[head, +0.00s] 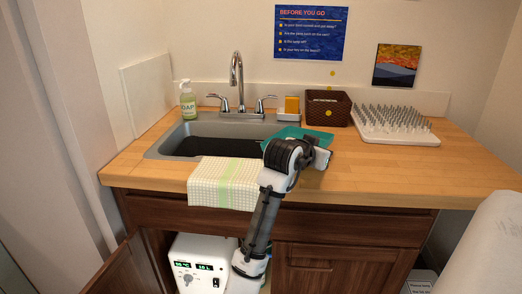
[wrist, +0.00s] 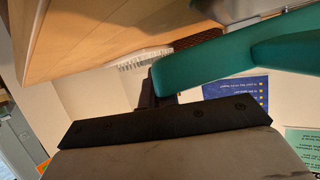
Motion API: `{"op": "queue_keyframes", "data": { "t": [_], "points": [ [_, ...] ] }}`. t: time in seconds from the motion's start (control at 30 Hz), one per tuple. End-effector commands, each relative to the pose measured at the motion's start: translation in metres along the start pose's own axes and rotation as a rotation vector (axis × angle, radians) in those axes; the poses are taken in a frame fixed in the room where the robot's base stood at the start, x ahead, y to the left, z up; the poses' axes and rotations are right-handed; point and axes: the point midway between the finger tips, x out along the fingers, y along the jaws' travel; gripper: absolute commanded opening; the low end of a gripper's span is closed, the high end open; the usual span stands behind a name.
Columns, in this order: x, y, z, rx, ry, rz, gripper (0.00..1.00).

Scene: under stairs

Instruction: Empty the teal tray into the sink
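The teal tray (head: 290,131) is at the right end of the sink (head: 168,150), partly hidden behind my arm. Its contents cannot be made out. In the wrist view the teal tray (wrist: 215,65) shows as long teal walls close to the camera. My gripper (head: 322,147) is at the tray's right side. In the wrist view, a dark finger of my gripper (wrist: 160,98) meets the tray's end and appears closed on it. The other finger is hidden. The sink basin is dark inside, with its left part open to view.
A checkered towel (head: 222,184) hangs over the front edge. The counter (head: 430,160) is clear at right.

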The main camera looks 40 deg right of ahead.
Motion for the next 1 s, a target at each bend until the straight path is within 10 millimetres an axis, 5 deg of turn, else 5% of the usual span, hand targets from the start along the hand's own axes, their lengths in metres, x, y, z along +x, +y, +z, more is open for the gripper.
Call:
{"op": "queue_keyframes", "data": {
  "t": [0.1, 0.6, 1.0],
  "points": [
    [0.007, 0.015, 0.017, 0.086, -0.002, -0.032, 0.00],
    [-0.009, 0.012, -0.024, 0.078, -0.002, -0.029, 0.00],
    [-0.009, 0.012, -0.023, 0.078, -0.002, -0.029, 0.00]
  ]
}}
